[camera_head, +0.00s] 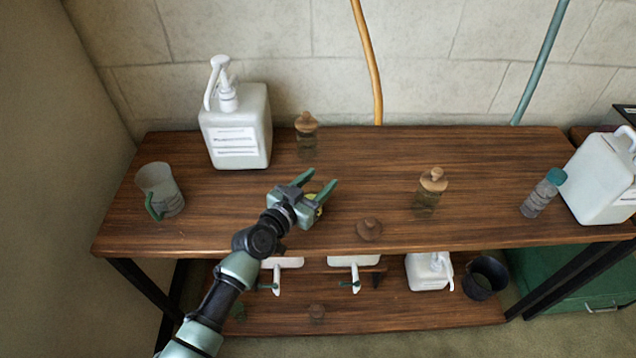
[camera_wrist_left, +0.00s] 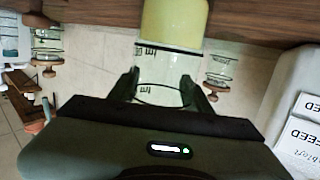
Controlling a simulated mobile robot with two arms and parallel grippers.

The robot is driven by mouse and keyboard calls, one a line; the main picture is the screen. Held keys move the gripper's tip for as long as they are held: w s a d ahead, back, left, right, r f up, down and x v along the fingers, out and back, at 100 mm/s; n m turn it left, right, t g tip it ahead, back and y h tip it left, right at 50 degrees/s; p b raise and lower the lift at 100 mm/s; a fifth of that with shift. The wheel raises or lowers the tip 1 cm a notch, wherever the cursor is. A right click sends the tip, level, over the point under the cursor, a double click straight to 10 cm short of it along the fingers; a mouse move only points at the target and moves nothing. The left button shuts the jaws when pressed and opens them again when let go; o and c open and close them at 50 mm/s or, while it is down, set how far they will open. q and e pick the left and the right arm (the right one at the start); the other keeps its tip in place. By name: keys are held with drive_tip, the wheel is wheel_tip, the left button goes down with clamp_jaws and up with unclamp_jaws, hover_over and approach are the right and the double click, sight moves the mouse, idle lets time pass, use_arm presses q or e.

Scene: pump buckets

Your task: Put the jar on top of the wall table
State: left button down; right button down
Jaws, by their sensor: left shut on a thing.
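My left gripper (camera_head: 314,186) is over the left-middle part of the wooden wall table (camera_head: 360,160). In the left wrist view the jar is between the two fingers. In the head view the gripper hides most of it, and only a bit of yellow (camera_head: 320,209) shows. I cannot tell whether the jar touches the tabletop. My right gripper is not in view.
On the table stand a white pump bottle (camera_head: 240,125), a grey mug (camera_head: 158,188), wooden-lidded jars (camera_head: 307,138) (camera_head: 428,198), a teal-capped bottle (camera_head: 540,196) and a white jug (camera_head: 600,180). A wooden lid (camera_head: 369,229) is near the front edge. The back middle is clear.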

use_arm(q)
drive_tip(key=c, duration=0.6)
unclamp_jaws()
drive_tip(key=shift+f, duration=0.1)
drive_tip(key=shift+c, duration=0.2)
drive_tip(key=v, duration=1.2)
